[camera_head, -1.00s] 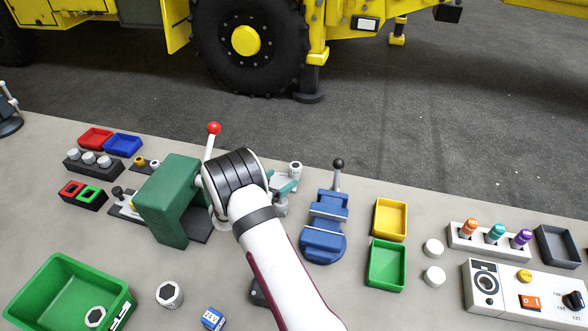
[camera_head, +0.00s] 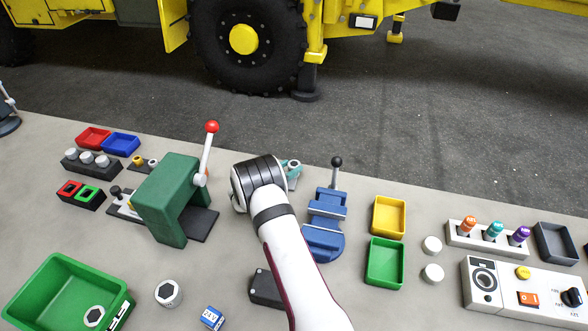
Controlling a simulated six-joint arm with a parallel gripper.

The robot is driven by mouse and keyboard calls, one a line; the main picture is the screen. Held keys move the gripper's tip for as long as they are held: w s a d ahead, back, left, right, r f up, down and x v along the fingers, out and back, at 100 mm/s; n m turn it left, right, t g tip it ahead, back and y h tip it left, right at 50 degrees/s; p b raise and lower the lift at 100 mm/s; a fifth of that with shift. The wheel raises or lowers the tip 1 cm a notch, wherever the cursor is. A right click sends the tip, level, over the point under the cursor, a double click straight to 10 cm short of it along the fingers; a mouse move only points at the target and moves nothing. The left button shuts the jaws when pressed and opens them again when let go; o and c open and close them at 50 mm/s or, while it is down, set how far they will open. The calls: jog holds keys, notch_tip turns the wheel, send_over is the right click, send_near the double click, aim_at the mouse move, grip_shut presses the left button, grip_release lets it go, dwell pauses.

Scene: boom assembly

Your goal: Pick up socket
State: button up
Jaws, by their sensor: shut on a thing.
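My arm's wrist, with its dark banded cap, is over the middle of the bench, between the green press (camera_head: 168,198) and the blue vise (camera_head: 325,222). It covers my gripper's jaws and anything in them. A white socket (camera_head: 168,293) with a dark hex opening stands upright on the bench at the lower left. A similar hex-holed piece (camera_head: 94,316) lies in the large green bin (camera_head: 45,285). A teal fixture (camera_head: 293,170) shows just right of my wrist, mostly hidden behind it. Whether a socket sits on it cannot be made out.
The press lever with its red knob (camera_head: 211,127) rises left of my wrist. The vise handle (camera_head: 336,162) stands to the right. A blue labelled block (camera_head: 212,318) and a dark block (camera_head: 265,289) lie in front. Yellow (camera_head: 389,215) and green (camera_head: 385,263) trays are right of the vise.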

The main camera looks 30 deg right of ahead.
grip_shut()
jog(key=shift+r, duration=0.1)
jog(key=a+r, duration=0.4)
jog(key=r, duration=0.6)
jog(key=f, duration=0.9)
jog(key=shift+a+f, duration=0.2)
jog(key=shift+f, duration=0.2)
